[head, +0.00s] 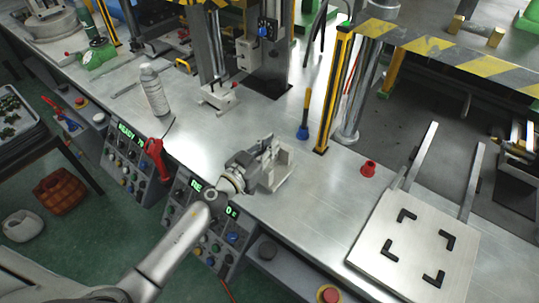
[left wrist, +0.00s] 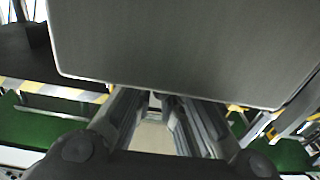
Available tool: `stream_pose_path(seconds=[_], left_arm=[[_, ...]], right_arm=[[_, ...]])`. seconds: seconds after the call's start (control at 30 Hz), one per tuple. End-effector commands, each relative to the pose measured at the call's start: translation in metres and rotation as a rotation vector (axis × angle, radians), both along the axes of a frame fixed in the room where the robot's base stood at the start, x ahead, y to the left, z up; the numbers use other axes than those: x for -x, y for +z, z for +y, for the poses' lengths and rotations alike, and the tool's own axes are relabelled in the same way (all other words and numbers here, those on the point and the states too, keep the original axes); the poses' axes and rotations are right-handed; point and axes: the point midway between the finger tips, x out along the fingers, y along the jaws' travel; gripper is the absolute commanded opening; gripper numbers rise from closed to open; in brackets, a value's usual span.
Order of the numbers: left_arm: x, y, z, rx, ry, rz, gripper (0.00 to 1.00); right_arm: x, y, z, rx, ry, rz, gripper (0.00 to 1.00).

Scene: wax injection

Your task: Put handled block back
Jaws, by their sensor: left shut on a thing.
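The handled block (head: 280,172) is a light grey metal piece held at the front edge of the steel bench. My left gripper (head: 262,155) is shut on it, reaching in from the lower left. The gripper hides part of the block, and I cannot tell whether it touches the bench top. In the left wrist view a large flat grey face, likely the block's (left wrist: 185,50), fills the top, with the gripper fingers (left wrist: 160,115) below it. My right gripper is not in view.
A metal plate (head: 402,243) with several black corner brackets lies at the right of the steel bench (head: 325,200). Control panels line the front.

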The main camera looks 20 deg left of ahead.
Motion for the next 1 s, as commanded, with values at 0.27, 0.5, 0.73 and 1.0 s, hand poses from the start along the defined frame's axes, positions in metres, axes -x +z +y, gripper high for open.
stream_pose_path(seconds=[0.27, 0.5, 0.73, 1.0], left_arm=[[0.0, -0.025, 0.0, 0.003, 0.001, -0.006, 0.0], [0.0, -0.023, 0.0, 0.001, 0.001, -0.006, 0.0], [0.001, -0.03, 0.0, 0.001, 0.0, 0.001, 0.15], [0.001, -0.03, 0.0, 0.001, 0.0, 0.001, 0.32]], right_arm=[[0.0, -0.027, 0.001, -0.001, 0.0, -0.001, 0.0], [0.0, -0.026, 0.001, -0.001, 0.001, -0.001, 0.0], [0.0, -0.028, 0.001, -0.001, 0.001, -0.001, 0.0], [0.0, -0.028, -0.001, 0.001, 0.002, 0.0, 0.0]])
